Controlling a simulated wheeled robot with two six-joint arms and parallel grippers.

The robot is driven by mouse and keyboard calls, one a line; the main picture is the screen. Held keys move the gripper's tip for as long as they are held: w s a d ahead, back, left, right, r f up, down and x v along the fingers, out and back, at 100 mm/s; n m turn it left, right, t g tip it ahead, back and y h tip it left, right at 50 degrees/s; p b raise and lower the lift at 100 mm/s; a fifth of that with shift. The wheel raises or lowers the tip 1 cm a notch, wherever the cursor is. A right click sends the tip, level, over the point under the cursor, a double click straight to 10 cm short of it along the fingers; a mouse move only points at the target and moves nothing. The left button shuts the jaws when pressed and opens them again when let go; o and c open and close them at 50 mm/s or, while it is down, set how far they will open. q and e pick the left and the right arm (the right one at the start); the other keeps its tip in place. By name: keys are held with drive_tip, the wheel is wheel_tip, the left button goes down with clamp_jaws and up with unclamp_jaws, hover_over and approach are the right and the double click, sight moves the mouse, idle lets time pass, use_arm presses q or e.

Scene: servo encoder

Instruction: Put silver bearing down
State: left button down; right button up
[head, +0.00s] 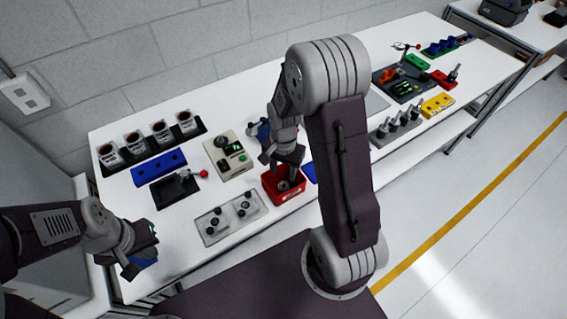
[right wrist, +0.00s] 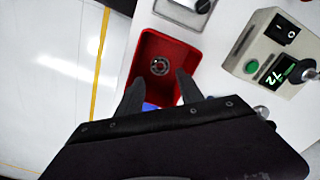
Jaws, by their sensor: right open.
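The silver bearing (right wrist: 160,66) lies on the floor of the red bin (right wrist: 193,53) in the right wrist view. In the head view the bearing (head: 284,186) shows small and dark inside the red bin (head: 288,197). My right gripper (right wrist: 157,88) is open, with its two fingers apart over the near part of the bin; the bearing is beyond the fingertips and not between them. In the head view my right gripper (head: 287,163) is right above the bin.
A display box with a green button (head: 230,155) stands left of the bin. A pale plate with black knobs (head: 231,217) lies at the front edge. Left are a blue block (head: 158,167), a black fixture (head: 176,188) and several labelled cups (head: 134,142). A blue bin (right wrist: 150,107) adjoins the red one.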

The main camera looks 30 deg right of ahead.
wheel_tip(320, 180, up, 5)
drive_tip(key=s+a+n+t, duration=0.1)
drive_tip(key=s+a+n, duration=0.3)
drive_tip(key=s+n, duration=0.4)
drive_tip(key=shift+a+r+n, duration=0.3)
drive_tip(key=shift+a+n, duration=0.05)
drive_tip(key=shift+n, duration=0.65)
